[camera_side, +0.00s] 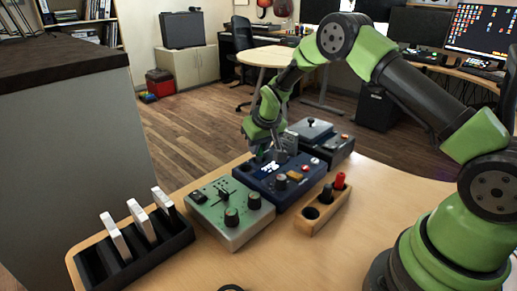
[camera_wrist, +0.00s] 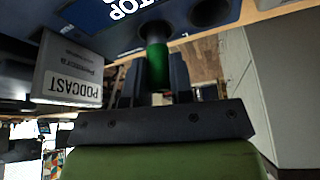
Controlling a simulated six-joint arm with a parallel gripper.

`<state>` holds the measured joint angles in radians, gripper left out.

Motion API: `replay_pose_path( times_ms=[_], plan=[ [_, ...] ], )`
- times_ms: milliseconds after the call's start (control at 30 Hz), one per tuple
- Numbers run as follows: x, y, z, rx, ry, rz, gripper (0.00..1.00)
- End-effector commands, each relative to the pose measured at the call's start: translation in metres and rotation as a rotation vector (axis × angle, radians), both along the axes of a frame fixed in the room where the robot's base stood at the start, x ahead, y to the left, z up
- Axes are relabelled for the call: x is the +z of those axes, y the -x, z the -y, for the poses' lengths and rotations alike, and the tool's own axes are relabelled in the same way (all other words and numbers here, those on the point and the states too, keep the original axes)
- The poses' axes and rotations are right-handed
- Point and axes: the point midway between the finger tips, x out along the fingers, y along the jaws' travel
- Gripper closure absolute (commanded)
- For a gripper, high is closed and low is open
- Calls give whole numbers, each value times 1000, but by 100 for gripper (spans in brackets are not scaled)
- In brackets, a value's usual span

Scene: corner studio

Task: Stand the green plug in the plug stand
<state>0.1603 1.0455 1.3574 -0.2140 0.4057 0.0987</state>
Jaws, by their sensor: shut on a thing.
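The green plug (camera_wrist: 157,56) is between the dark fingers of my gripper (camera_wrist: 158,68) in the wrist view. Its far end meets a dark round socket in the blue device (camera_wrist: 120,38). How deep it sits in the socket is hidden. In the side view my gripper (camera_side: 266,156) is at the far edge of the blue device (camera_side: 262,178), and the plug cannot be made out clearly. The wooden plug stand (camera_side: 304,228) is in front of that device, to its right. It holds a red plug (camera_side: 340,180) and a black plug (camera_side: 327,192); its nearest hole (camera_side: 311,213) is empty.
A green device (camera_side: 232,213) with knobs stands left of the blue one. A black rack (camera_side: 140,265) with white upright pieces is at front left. A dark device (camera_side: 325,140) is behind. A box lettered PODCAST (camera_wrist: 70,75) is close beside my gripper. The table right of the stand is clear.

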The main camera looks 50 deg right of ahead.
Motion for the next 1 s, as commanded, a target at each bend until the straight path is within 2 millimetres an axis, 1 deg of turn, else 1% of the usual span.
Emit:
replay_pose_path(
  times_ms=[33, 100, 367, 500, 533, 633, 900, 1000],
  plan=[
    [-7, 0, 0, 0, 0, -1, 100],
    [-11, 0, 0, 1, 0, 0, 100],
    [-12, 0, 0, 1, 0, 2, 100],
    [-16, 0, 0, 1, 1, 1, 100],
    [-16, 0, 0, 0, 0, 1, 76],
    [-16, 0, 0, 0, 0, 1, 53],
    [-15, 0, 0, 1, 1, 2, 53],
    [-10, 1, 0, 1, 1, 3, 53]
  ],
)
